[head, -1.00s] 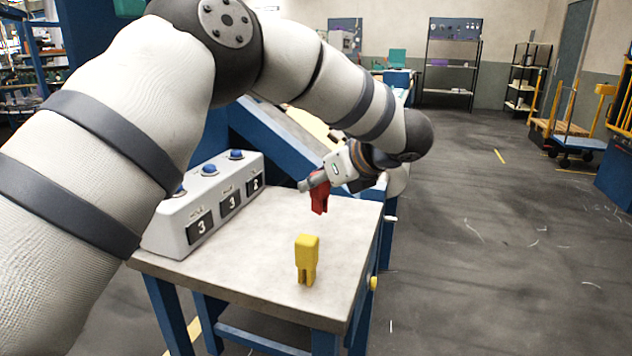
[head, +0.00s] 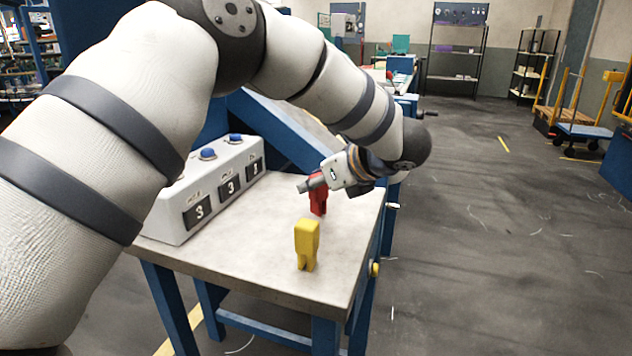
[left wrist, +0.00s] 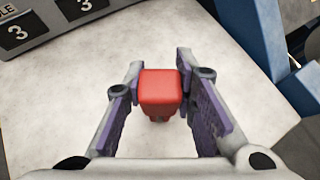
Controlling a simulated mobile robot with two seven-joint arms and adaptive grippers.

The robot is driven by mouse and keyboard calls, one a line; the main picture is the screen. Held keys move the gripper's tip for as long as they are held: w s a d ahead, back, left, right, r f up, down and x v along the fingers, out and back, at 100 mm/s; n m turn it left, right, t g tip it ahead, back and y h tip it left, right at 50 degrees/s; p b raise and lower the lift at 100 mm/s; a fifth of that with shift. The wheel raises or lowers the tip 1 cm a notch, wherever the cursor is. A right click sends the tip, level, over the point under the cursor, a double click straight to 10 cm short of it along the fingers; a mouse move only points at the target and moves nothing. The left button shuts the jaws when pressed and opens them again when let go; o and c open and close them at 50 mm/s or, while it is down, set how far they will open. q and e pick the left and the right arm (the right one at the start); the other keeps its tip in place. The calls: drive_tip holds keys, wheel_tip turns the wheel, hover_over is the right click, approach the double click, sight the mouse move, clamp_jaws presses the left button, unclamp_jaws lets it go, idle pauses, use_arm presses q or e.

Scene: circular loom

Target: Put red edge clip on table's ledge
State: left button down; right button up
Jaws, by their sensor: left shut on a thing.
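The red edge clip (head: 318,198) is held by my left gripper (head: 312,184) over the table near its right side. In the left wrist view the clip (left wrist: 160,92) sits between the two purple-padded fingers of the gripper (left wrist: 160,95). The table (head: 255,250) has a pale grey top and blue legs. Whether the clip's lower end touches the tabletop is not clear. A yellow clip (head: 307,243) stands upright on the table, nearer the front than the red one. My right gripper is not in view.
A grey counter box (head: 212,190) with blue buttons and number displays stands along the table's left side. A yellow knob (head: 375,269) is on the table's right side. A blue sloped frame (head: 275,130) rises behind. The floor to the right is open.

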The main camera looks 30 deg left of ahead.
use_arm(q)
drive_tip(key=shift+f, duration=0.35)
drive_tip(key=c, duration=1.2)
unclamp_jaws()
drive_tip(key=shift+c, duration=0.2)
drive_tip(key=v, duration=1.2)
